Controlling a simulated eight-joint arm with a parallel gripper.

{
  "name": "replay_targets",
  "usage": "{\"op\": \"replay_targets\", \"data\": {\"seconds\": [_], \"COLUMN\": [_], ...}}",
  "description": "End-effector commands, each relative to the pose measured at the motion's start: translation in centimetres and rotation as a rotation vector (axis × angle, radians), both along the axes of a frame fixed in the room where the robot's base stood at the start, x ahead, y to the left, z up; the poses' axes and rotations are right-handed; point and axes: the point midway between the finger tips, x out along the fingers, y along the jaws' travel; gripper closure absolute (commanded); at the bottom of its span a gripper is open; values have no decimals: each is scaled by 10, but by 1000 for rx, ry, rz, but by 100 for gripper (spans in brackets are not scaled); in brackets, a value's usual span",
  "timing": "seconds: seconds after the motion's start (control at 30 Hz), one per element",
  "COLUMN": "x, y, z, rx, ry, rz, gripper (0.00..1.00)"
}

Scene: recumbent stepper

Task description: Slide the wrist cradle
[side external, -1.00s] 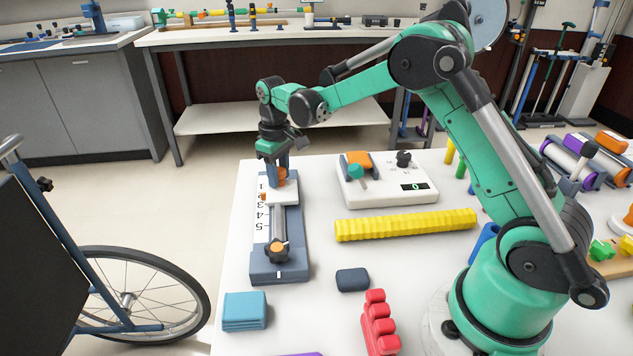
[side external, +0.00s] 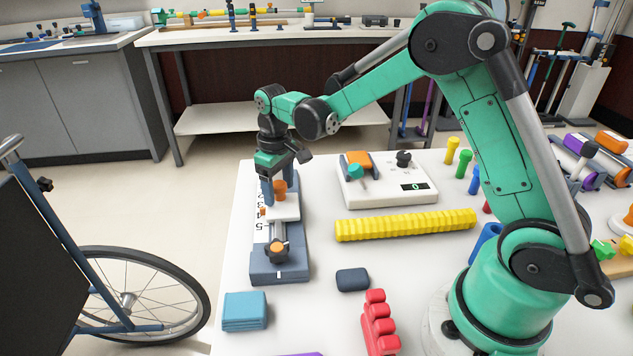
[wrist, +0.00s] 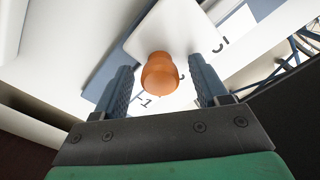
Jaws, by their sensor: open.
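The slide device has a slate-blue base (side external: 262,270) with a numbered scale strip, and lies at the left of the white table. A white carriage (side external: 287,210) sits partway along it, with an upright orange knob (side external: 280,188) on top. An orange-and-black knob (side external: 277,249) is at the near end of its rail. My gripper (side external: 280,192) points down over the carriage. In the wrist view, my open gripper (wrist: 160,68) has one finger on each side of the orange knob (wrist: 160,76), with visible gaps. Some scale digits are hidden.
A white control box (side external: 385,190) stands to the right, with a yellow ribbed bar (side external: 405,225) in front of it. A dark block (side external: 352,280), a blue stack (side external: 245,311) and a red ridged piece (side external: 380,325) lie near the front. A wheelchair (side external: 125,300) stands left of the table.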

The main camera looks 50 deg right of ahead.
Motion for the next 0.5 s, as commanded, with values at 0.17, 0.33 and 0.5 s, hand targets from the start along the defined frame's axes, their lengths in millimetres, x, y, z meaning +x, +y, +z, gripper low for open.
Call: {"op": "replay_targets", "data": {"seconds": [0.17, 0.33, 0.5], "x": [0, 0, 0], "y": [0, 0, 0], "z": [19, 44, 55], "rx": [0, 0, 0], "ry": [0, 0, 0], "rz": [0, 0, 0], "gripper": [34, 34, 34]}}
